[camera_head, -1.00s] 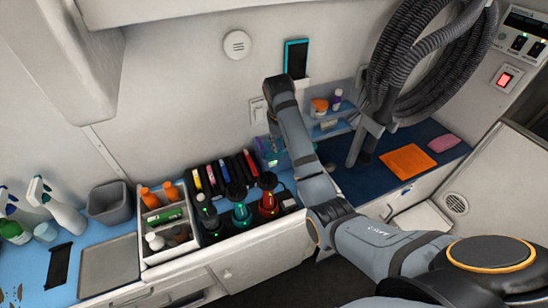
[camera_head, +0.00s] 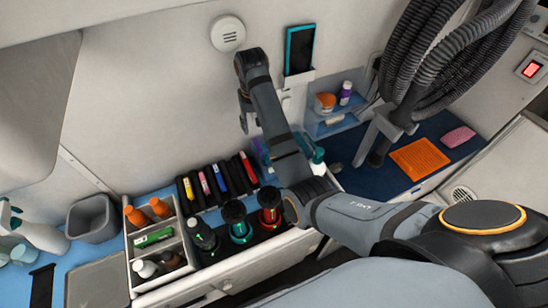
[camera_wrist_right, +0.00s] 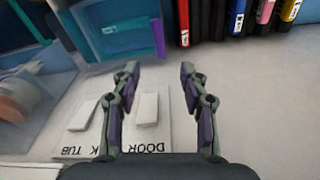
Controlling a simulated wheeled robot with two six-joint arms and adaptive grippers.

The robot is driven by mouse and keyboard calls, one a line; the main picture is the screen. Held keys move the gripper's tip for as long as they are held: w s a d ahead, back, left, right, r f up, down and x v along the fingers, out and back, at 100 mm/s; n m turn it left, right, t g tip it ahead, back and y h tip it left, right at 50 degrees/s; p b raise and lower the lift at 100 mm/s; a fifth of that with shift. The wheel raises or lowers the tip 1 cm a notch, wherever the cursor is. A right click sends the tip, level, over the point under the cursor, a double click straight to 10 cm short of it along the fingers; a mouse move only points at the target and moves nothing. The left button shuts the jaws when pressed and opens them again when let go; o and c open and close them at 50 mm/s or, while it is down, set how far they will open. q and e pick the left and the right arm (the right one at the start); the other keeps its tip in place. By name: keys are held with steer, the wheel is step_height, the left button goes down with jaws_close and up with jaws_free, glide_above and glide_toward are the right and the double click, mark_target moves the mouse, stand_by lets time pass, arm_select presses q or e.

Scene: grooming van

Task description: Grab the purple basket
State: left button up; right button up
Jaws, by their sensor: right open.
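A bin with teal walls and a purple edge (camera_wrist_right: 125,28) stands at the upper left of the right wrist view. It is the only basket-like thing with purple that I see, and I cannot tell whether it is the purple basket. In the head view a small purple and teal patch (camera_head: 262,152) shows beside my right forearm, which hides most of that spot. My right gripper (camera_head: 244,122) hangs in front of the wall, above the counter. In the right wrist view my right gripper (camera_wrist_right: 158,70) is open and empty, apart from the bin. My left gripper is not in view.
Wall switches (camera_wrist_right: 147,108) show behind the open fingers. A clear shelf bin (camera_head: 333,122), hanging hoses (camera_head: 425,55) and an orange mat (camera_head: 419,158) are to the right.

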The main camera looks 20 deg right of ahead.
mark_target(256, 142)
step_height(256, 142, down, 2)
steer(key=shift+f+b, duration=0.2)
steer(key=shift+b, duration=0.55)
steer(key=shift+w+d+f+p, duration=0.1)
steer(key=shift+w+f+p, duration=0.2)
steer(key=shift+f, duration=0.2)
steer(key=shift+w+d+f+p, duration=0.1)
steer(key=shift+w+f+p, duration=0.05)
steer(key=shift+f+p, duration=0.3)
step_height(256, 142, down, 2)
steer(key=shift+a+f+p, duration=0.1)
steer(key=shift+p, duration=0.45)
step_height(256, 142, down, 2)
steer(key=shift+w+f, duration=0.1)
steer(key=shift+f, duration=0.15)
steer(key=shift+w+f, duration=0.15)
steer(key=shift+f, duration=0.3)
steer(key=c, duration=0.9)
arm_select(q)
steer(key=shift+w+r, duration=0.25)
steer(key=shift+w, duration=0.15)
arm_select(e)
jaws_close()
